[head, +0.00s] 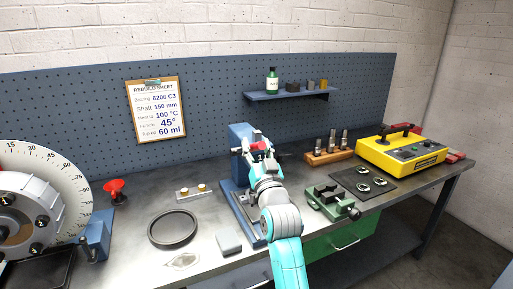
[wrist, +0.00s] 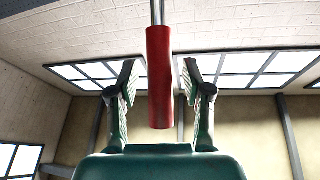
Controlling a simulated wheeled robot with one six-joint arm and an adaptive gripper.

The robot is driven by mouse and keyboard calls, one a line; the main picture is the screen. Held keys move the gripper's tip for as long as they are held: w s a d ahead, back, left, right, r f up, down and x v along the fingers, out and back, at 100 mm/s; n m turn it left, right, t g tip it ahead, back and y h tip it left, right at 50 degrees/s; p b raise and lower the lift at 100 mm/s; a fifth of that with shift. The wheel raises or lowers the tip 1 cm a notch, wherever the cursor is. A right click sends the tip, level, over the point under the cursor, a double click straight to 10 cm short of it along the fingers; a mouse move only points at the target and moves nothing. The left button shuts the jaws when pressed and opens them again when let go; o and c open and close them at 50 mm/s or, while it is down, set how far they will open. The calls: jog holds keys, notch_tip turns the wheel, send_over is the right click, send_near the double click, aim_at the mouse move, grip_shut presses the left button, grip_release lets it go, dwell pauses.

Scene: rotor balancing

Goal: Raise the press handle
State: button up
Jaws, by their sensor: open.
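The press handle has a red grip (wrist: 160,80) on a bare steel rod (wrist: 157,12). In the wrist view it hangs down from the top edge, between the fingers of my gripper (wrist: 158,78). The fingers are open, with a visible gap on each side of the grip. In the head view my gripper (head: 262,158) is at the blue press (head: 238,133). A bit of the red grip (head: 259,146) shows there. My arm hides much of the press and its base plate (head: 232,200).
Right of the press are a green vise (head: 328,200), a black mat (head: 362,183) with rings and a yellow control box (head: 402,152). Left are a black ring (head: 173,229), a grey block (head: 229,243) and a large dial (head: 50,190). A shelf (head: 290,95) hangs behind.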

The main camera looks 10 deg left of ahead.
grip_shut()
